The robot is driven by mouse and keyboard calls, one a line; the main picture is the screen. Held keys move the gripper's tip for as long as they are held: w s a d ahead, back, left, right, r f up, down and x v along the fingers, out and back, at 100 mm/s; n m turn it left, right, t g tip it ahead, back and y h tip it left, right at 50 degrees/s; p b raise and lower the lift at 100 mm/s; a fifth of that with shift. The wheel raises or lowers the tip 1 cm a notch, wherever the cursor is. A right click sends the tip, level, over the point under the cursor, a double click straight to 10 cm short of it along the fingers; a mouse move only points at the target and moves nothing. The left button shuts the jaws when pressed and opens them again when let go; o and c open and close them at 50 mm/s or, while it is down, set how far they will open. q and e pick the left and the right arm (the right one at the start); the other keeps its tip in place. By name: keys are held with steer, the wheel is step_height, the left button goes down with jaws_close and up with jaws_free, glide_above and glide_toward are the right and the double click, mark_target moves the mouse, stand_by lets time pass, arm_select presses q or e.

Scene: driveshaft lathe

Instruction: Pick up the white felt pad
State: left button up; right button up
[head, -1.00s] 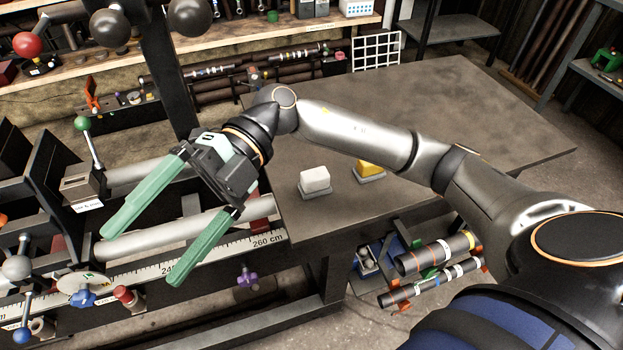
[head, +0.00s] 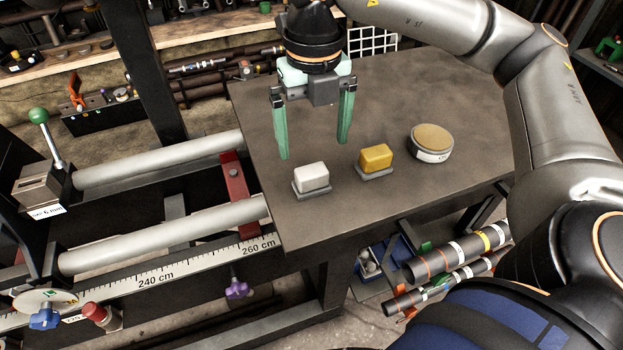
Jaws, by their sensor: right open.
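The white felt pad (head: 312,177) is a small white block on a thin grey base. It sits near the left front part of the dark table (head: 420,95) in the head view. My right gripper (head: 313,150) is open and empty, with its two green fingers pointing down. The fingertips appear behind and above the white pad and do not touch it. My left gripper is not in view.
A yellow block (head: 375,158) on a grey base sits just right of the white pad. A round tin (head: 431,142) with a tan top stands farther right. Lathe rails (head: 165,232) and a red bracket (head: 238,180) lie left of the table.

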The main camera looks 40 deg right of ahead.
mark_target(312, 170)
step_height(312, 170, down, 8)
steer(key=shift+a+r+b, duration=0.1)
steer(key=shift+a+b, duration=0.05)
steer(key=shift+b, duration=0.15)
steer(key=c, duration=1.5)
steer(key=shift+o, duration=0.2)
step_height(312, 170, up, 10)
steer(key=shift+p, duration=0.6)
steer(key=o, duration=0.9)
steer(key=shift+c, duration=0.2)
steer(key=c, duration=0.7)
